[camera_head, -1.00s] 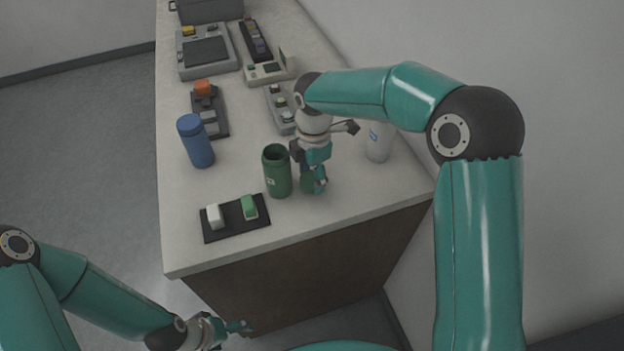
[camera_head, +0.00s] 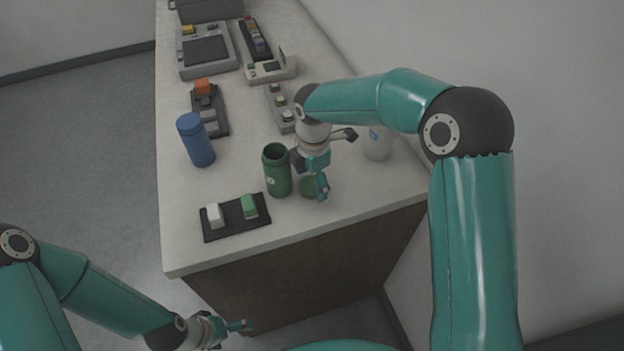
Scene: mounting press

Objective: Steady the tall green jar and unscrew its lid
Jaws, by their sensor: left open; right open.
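The tall green jar (camera_head: 277,172) stands upright near the table's front, with its dark mouth open and no lid on it. A green round piece, which looks like its lid (camera_head: 308,187), lies on the table just right of the jar, partly hidden by my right gripper. My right gripper (camera_head: 321,190) is open and points down beside this lid; I cannot tell whether it touches it. My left gripper (camera_head: 237,331) is open and empty, low in front of the table and well away from the jar.
A blue bottle (camera_head: 195,140) stands at the back left of the jar, and a white bottle (camera_head: 377,143) at the right. A dark pad (camera_head: 228,221) with a white and a green block lies in front. Several devices (camera_head: 207,55) fill the table's back.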

